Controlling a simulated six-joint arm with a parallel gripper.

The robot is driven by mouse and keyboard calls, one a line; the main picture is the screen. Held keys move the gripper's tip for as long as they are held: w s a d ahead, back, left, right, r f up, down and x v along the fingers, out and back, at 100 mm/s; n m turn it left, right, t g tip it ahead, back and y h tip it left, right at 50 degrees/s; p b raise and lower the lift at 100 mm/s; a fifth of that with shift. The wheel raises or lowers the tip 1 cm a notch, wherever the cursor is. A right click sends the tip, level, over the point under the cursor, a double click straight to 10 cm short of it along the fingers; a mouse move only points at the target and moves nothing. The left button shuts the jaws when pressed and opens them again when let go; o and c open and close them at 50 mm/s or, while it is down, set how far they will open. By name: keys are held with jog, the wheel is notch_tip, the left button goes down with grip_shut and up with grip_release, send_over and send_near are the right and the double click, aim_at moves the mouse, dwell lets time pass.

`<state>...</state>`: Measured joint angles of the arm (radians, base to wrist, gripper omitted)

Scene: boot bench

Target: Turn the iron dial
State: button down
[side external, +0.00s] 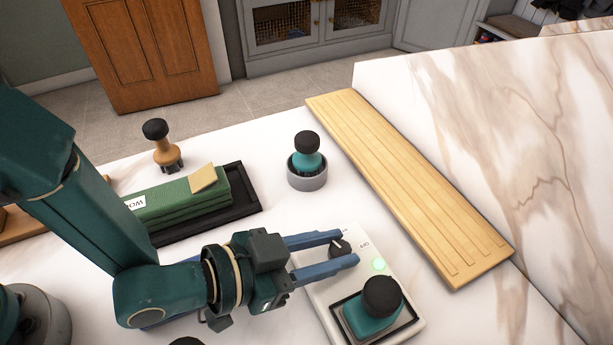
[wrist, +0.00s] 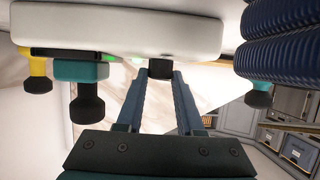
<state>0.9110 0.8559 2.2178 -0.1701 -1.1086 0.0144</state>
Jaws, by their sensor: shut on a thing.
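The dial (side external: 338,246) is a small dark knob with a light pointer mark, on the white unit (side external: 318,290) with printed letters beside it. My gripper (side external: 349,248) reaches in from the left, its two blue fingers shut on the dial's sides. In the wrist view, the dark dial (wrist: 161,69) sits between the fingertips, under the white unit (wrist: 120,35). A round green light (side external: 378,265) glows beside the dial. A teal block with a black knob (side external: 381,297) stands in a dark-framed recess at the unit's front. The dial's near side is partly hidden by my fingers.
A teal tool with a black knob (side external: 305,158) stands in a grey cup (side external: 307,182) behind the unit. A grooved wooden board (side external: 410,190) lies to the right.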

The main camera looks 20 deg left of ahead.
jog(key=shift+d+n+t+y, duration=0.1)
jog(key=shift+n+t+y, duration=0.3)
jog(key=shift+n+t, duration=0.1)
jog(key=c, duration=0.5)
grip_release()
jog(key=shift+c, duration=0.2)
jog(key=shift+s, duration=0.15)
jog(key=shift+v, duration=2.5)
jog(key=shift+r, duration=0.1)
